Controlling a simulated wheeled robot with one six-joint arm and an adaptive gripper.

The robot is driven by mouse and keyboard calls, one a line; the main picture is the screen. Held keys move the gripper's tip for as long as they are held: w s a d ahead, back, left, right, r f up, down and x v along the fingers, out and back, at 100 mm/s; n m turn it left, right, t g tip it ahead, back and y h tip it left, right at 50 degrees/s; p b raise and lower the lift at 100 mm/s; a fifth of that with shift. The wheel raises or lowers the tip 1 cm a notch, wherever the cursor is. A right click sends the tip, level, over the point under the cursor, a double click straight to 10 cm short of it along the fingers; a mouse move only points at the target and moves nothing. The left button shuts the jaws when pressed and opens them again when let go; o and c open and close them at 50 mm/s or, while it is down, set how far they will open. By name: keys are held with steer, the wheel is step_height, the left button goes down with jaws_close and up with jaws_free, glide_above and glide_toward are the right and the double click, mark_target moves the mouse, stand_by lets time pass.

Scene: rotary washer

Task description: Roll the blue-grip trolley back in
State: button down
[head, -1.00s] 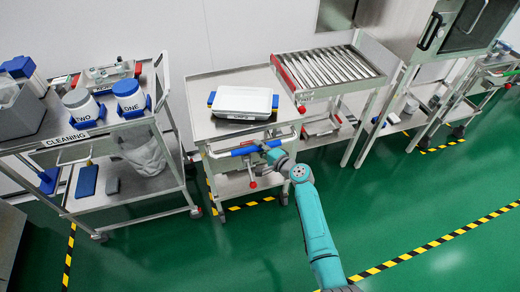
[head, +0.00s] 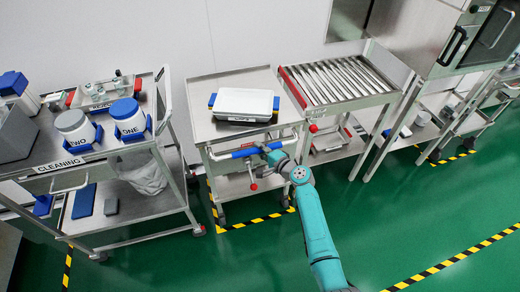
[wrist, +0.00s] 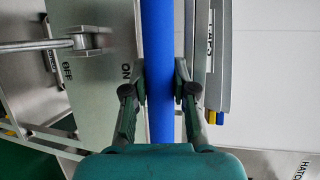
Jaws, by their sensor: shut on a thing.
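The steel trolley (head: 203,115) stands upright before the back wall, between a cleaning cart and a roller table. A white tray-like box with blue ends (head: 243,104) lies on its top. Its blue grip (head: 240,153) runs along the front handle bar. My gripper (head: 273,152) is shut around the right part of this grip. In the wrist view the blue grip (wrist: 158,40) passes between the two fingers of my gripper (wrist: 160,85). The front wheels are close to the yellow-black floor strip (head: 250,222), seemingly just inside it.
The cleaning cart (head: 150,215) stands close on the left, with tubs ONE (head: 128,119) and TWO (head: 76,129) on top. The roller table (head: 335,82) stands close on the right, with a red end at the trolley's side. Green floor (head: 190,265) in front is clear.

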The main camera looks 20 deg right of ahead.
steer(key=shift+w+r, duration=0.1)
steer(key=c, duration=0.9)
jaws_free()
steer(key=v, duration=1.2)
